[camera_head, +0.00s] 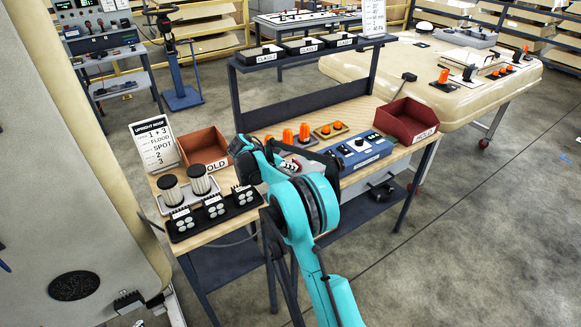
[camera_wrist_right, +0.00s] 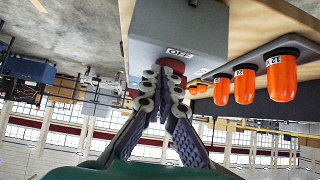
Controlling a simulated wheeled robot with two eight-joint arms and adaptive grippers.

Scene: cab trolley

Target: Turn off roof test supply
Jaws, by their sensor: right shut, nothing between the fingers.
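The blue supply box (camera_head: 360,152) with knobs and a label stands at the bench's front right in the head view. In the right wrist view, a grey-looking box (camera_wrist_right: 180,28) with an OFF label and a red button (camera_wrist_right: 173,65) fills the top middle; I cannot tell for sure that it is the same box. My right gripper (camera_wrist_right: 163,72) is shut and empty, its fingertips at the red button; whether they touch it I cannot tell. In the head view the right gripper (camera_head: 292,164) is largely hidden by its own teal arm. My left gripper is not in view.
Orange beacons (camera_head: 304,132) stand beside the box; they also show in the right wrist view (camera_wrist_right: 281,77). Red bins (camera_head: 405,121) (camera_head: 203,147), an upright roof card (camera_head: 155,143) and lamps (camera_head: 200,180) share the bench. A cream roof panel (camera_head: 440,85) stands behind right.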

